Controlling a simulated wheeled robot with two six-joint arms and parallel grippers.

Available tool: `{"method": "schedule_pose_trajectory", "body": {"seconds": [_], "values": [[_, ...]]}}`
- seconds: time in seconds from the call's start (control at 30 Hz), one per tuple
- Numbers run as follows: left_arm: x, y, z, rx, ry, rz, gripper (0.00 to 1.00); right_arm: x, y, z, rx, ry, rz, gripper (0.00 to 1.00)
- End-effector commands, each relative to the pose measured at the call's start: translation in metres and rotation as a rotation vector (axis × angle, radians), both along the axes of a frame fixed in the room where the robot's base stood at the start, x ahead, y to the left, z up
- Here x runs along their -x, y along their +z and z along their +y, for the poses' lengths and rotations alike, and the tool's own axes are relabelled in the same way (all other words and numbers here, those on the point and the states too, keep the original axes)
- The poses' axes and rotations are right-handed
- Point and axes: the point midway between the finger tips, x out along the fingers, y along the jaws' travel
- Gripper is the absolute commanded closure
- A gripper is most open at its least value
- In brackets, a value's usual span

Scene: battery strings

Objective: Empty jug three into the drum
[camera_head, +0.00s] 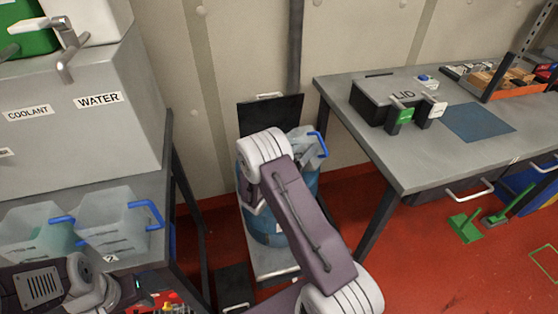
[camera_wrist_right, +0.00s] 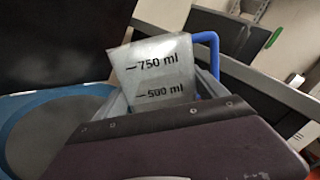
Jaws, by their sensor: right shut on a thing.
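A clear jug (camera_head: 307,146) with a blue handle is held at the blue drum (camera_head: 265,232). In the wrist view the jug (camera_wrist_right: 160,75) shows 750 ml and 500 ml marks; I see no number on it. My right gripper (camera_wrist_right: 160,125) is shut on this jug; its fingers are mostly hidden. The drum's blue rim and grey top (camera_wrist_right: 50,130) lie to the left in that view. My arm covers much of the drum in the head view, so I cannot tell whether liquid is flowing. Part of my left arm shows at lower left, without clear fingertips.
Two clear jugs with blue handles (camera_head: 30,232) (camera_head: 115,225), one marked 2, stand on the left bench under the coolant and water tank (camera_head: 130,125). A dark panel (camera_head: 270,115) stands behind the drum.

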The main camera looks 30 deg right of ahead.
Motion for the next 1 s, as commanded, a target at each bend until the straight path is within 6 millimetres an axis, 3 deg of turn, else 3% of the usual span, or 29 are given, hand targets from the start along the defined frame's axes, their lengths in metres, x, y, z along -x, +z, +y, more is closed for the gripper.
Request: {"method": "schedule_pose_trajectory", "body": {"seconds": [0.6,1.0], "values": [[0.0,0.021,0.0,0.0,0.0,0.0,0.5,0.001,0.012,0.0,0.049,0.0,0.097,0.83],[0.0,0.022,0.0,0.0,0.0,0.0,0.5,0.001,0.012,-0.001,0.058,-0.001,0.115,0.83]]}}
